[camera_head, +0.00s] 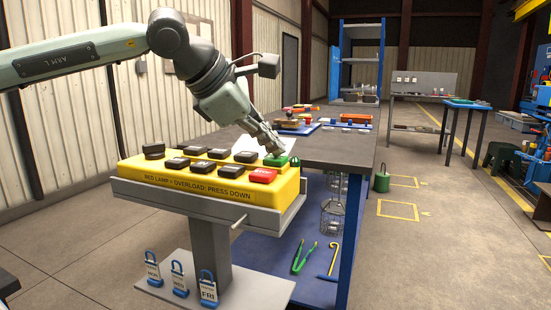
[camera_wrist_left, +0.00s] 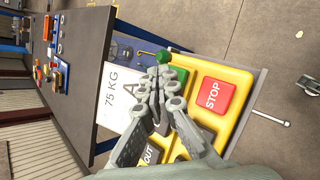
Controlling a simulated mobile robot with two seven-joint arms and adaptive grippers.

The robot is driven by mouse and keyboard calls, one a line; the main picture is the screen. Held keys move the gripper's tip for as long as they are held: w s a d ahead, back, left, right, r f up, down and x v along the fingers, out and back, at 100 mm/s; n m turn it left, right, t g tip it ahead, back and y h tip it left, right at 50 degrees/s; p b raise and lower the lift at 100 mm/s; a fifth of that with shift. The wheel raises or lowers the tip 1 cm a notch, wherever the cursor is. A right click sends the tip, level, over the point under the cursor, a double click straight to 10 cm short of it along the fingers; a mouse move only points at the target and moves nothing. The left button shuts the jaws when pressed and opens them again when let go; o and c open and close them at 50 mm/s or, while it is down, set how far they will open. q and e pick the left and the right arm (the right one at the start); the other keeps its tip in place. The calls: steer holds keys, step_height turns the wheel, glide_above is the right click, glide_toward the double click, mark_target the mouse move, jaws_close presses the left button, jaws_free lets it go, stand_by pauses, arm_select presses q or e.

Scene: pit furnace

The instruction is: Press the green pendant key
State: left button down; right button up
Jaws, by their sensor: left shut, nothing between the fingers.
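The yellow pendant box (camera_head: 220,192) sits on a grey stand, with several black keys, a red key (camera_head: 263,176) and the green key (camera_head: 276,161) at its far right corner. In the left wrist view the green key (camera_wrist_left: 178,75) shows partly behind the fingertips, next to the red STOP key (camera_wrist_left: 212,94). My left gripper (camera_head: 279,152) is shut and empty, its fingertips at the green key. The tips hide part of the key, so I cannot tell whether they touch it or press it down. My right gripper is not in view.
A dark workbench (camera_head: 335,150) stands behind the box, with trays and small parts at its far end. A white 75 KG sign (camera_wrist_left: 117,98) is beside the box.

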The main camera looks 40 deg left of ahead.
mark_target(272, 158)
arm_select(q)
steer(key=shift+f, duration=0.3)
steer(key=shift+r, duration=0.15)
stand_by(0.3)
steer(key=shift+r+p, duration=0.45)
steer(key=shift+r, duration=0.3)
steer(key=shift+r+p, duration=1.9)
steer(key=shift+r, duration=0.7)
